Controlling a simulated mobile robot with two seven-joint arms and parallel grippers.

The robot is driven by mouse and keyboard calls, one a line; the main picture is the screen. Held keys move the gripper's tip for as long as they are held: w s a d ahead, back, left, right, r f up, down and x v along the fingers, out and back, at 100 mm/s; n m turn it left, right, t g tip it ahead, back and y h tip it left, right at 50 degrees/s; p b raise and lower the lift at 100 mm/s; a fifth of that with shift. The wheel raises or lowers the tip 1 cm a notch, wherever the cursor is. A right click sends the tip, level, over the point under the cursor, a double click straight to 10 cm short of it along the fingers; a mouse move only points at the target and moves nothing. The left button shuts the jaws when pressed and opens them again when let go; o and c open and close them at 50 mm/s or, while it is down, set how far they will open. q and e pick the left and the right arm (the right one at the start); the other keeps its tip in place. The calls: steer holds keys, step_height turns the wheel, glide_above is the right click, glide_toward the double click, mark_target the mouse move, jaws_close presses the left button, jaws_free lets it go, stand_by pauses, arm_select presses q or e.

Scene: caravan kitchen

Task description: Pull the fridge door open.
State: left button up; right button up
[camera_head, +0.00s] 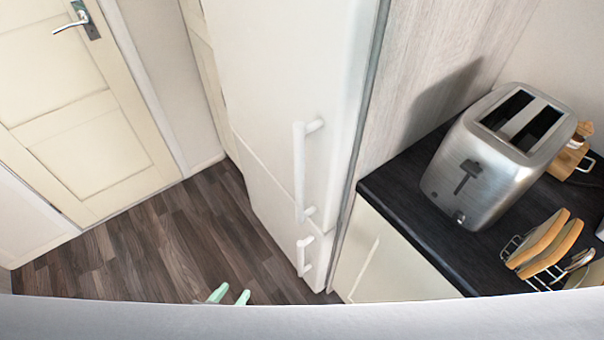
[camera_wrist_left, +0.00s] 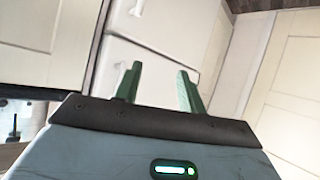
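The tall white fridge (camera_head: 285,80) stands in the middle of the head view, and its door looks closed. A long white vertical handle (camera_head: 299,170) sits on the upper door. A shorter white handle (camera_head: 304,256) is on the lower door. My left gripper (camera_head: 230,295) shows only its green fingertips at the bottom of the head view, low and left of the handles. In the left wrist view my left gripper (camera_wrist_left: 158,88) is open and empty, apart from the white fridge front (camera_wrist_left: 185,30) behind it. My right gripper is not in view.
A black worktop (camera_head: 410,215) on the right carries a silver toaster (camera_head: 495,160) and a rack with toast (camera_head: 545,245). A cream door (camera_head: 80,110) is at the left. The wood floor (camera_head: 165,245) before the fridge is clear. A pale curved edge crosses the bottom.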

arm_select(q)
steer(key=w+d+r+m+t+h+b, duration=0.1)
steer(key=w+d+r+m+t+h, duration=0.2)
steer(key=w+d+r, duration=0.5)
steer(key=m+g+h+b, duration=0.1)
steer(key=m+h, duration=0.2)
steer(key=h, duration=0.2)
glide_toward(296, 183)
steer(key=x, duration=1)
steer(key=shift+w+d+f, duration=0.1)
steer(key=shift+w+d, duration=0.35)
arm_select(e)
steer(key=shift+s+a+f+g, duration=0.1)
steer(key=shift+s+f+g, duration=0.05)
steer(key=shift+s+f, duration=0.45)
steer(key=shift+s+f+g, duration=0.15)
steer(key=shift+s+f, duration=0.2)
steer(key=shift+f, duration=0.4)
arm_select(q)
steer(key=shift+c, duration=0.4)
jaws_close()
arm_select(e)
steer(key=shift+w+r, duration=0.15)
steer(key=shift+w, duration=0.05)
